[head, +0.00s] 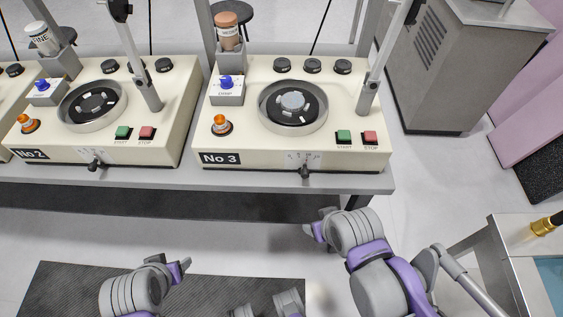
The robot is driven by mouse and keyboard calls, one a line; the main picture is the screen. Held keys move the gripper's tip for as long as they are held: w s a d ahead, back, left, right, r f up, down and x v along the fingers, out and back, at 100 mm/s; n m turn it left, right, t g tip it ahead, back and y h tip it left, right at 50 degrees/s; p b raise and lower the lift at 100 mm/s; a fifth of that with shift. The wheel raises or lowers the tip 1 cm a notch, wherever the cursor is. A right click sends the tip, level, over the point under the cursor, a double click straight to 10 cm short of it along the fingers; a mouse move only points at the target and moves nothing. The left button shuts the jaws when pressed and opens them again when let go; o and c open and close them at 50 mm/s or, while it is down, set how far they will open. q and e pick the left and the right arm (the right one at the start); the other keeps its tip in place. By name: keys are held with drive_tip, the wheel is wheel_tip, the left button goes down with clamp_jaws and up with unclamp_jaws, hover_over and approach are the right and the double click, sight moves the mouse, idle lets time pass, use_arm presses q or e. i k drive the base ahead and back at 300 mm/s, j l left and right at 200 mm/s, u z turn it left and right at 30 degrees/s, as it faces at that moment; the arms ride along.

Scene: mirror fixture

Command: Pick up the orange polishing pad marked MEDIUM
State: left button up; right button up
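An orange-brown cylinder (228,32) stands upright in a grey holder (230,61) at the back left of the machine marked No 3 (294,113). It has a pale label too small to read, so I cannot tell if it says MEDIUM. No other orange pad shows. My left gripper (180,267) is low in the head view, over the dark floor mat, well away from the cylinder. My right gripper (314,231) is in front of the bench's front edge, below machine No 3. Nothing shows in either gripper; their finger openings are not clear.
Machine No 2 (105,115) stands left, with a white cylinder marked FINE (42,38) in its holder. Each machine has a round dish and an upright grey arm. A grey cabinet (434,62) stands behind right. A side table (510,232) is at the right edge.

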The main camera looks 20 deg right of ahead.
sight(28, 124)
drive_tip(key=u, duration=1.25)
